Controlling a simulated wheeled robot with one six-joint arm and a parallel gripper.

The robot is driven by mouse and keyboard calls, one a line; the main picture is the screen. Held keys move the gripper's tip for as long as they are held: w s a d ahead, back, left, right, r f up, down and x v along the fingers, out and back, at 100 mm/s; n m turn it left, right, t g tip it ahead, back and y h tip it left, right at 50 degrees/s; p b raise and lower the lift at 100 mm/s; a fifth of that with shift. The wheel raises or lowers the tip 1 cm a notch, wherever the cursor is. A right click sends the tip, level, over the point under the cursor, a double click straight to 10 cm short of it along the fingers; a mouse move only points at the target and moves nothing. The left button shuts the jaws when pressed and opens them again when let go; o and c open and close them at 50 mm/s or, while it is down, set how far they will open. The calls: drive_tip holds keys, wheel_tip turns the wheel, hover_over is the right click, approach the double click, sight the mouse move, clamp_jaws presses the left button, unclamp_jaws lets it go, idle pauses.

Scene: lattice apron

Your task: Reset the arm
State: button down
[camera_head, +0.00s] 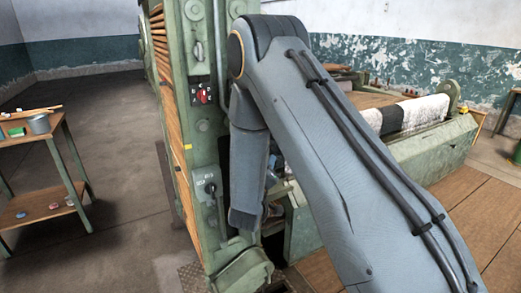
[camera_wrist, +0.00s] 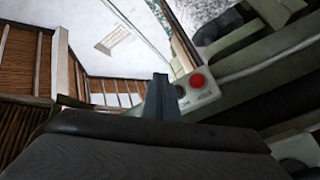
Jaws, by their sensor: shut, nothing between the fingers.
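My arm (camera_head: 310,140) fills the middle and right of the head view, bent at the top with its forearm hanging down beside the green machine post. The end of the arm is hidden in the head view. In the wrist view my gripper (camera_wrist: 160,78) is shut and empty, its narrow blue-grey fingers pointing up the picture. A control panel with a red button (camera_wrist: 197,81) appears just right of the fingertips there. I cannot tell whether the fingers touch it.
The green machine post (camera_head: 206,180) stands close beside my arm, with a red switch (camera_head: 204,96) on it. The machine bed (camera_head: 430,140) lies behind my arm at the right. A wooden side table (camera_head: 52,128) stands at the left. The floor between table and post is clear.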

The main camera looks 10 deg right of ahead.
drive_tip(key=shift+s, duration=0.2)
idle(0.3)
drive_tip(key=s+m+g+y, duration=0.4)
drive_tip(key=s+g+y, duration=0.4)
drive_tip(key=s, duration=2.5)
drive_tip(key=g, duration=0.7)
drive_tip(key=shift+s+d+y, duration=0.15)
drive_tip(key=shift+d+y, duration=0.2)
drive_tip(key=shift+y, duration=0.05)
drive_tip(key=c, duration=2.5)
unclamp_jaws()
